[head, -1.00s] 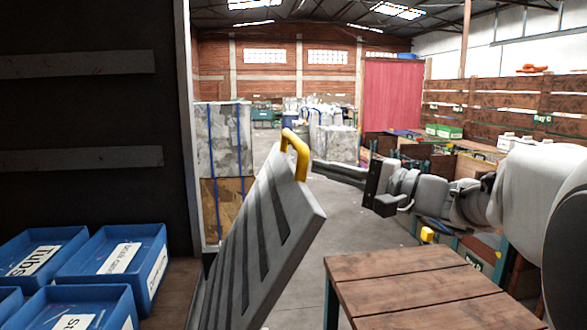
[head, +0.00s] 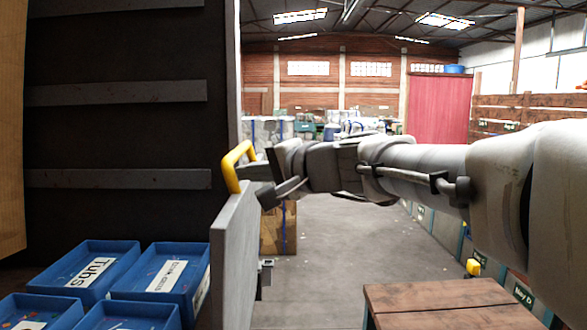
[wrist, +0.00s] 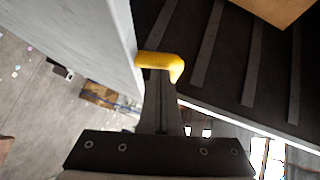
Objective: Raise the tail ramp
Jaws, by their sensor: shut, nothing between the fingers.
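The tail ramp (head: 233,260) is a grey panel standing close to upright at the rear opening of the dark truck body. I see it almost edge-on in the head view, and its long face (wrist: 85,45) shows in the wrist view. A yellow handle (head: 238,160) sits on its top edge and also shows in the wrist view (wrist: 160,63). My gripper (head: 262,173) is shut and empty, with its fingertips right at the handle. I cannot tell whether they touch it. The ramp's lower end is out of view.
Several blue tubs (head: 97,270) with labels stand inside the truck at lower left. A wooden table (head: 445,300) is at lower right. The grey floor (head: 340,235) between is clear. A wrapped stack (head: 278,228) stands beyond the ramp.

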